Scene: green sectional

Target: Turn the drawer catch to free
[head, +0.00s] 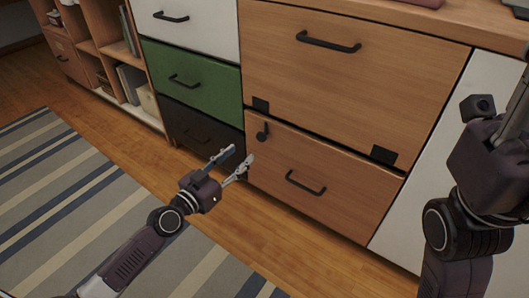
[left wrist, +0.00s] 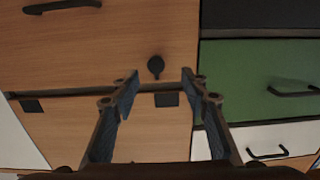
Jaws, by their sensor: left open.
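The drawer catch (head: 262,132) is a small black piece near the top left corner of the lower wooden drawer (head: 345,205). Its round part is low and a narrow part points up toward the seam. In the left wrist view, which is upside down, the catch (left wrist: 155,66) shows just beyond the fingertips, roughly between them. My left gripper (head: 239,158) is open and empty, left of and below the catch in the head view, apart from it. Its fingers also show in the left wrist view (left wrist: 160,78). My right gripper (head: 512,125) is at the right edge, partly cut off.
A wooden upper front (head: 350,75) with a black handle and two black plates sits above the drawer. A green drawer (head: 190,80) and a dark drawer (head: 195,128) are to the left. A striped rug (head: 75,190) lies on the wood floor.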

